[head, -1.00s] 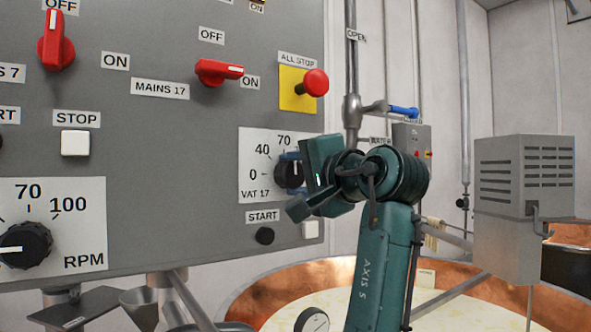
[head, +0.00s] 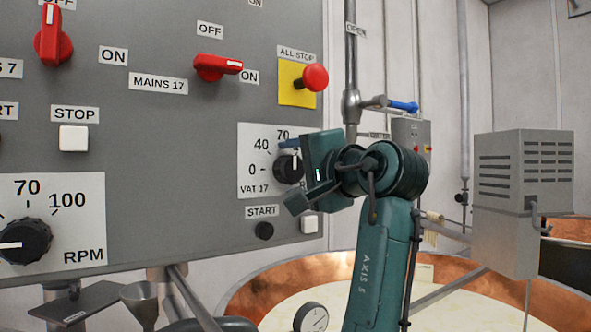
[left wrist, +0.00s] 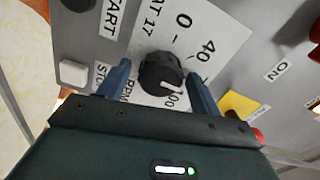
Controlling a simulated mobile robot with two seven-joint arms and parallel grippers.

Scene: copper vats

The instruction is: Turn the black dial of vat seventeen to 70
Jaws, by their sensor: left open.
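The black dial of vat seventeen (head: 285,170) sits on a white scale plate (head: 249,150) marked VAT 17. My left gripper (head: 292,165) is open at the dial and partly covers the plate's right side. In the left wrist view, the blue fingers stand on either side of the dial (left wrist: 158,75), with gaps beside it. There the 70 label is hidden behind the right finger, while 0, 40 and 100 show. My right gripper is not in view.
A START button (head: 264,231) and a white button (head: 309,223) lie just below the dial. The red ALL STOP button (head: 315,78) is above it. Another black RPM dial (head: 24,241) is at left. A copper vat (head: 262,293) stands below.

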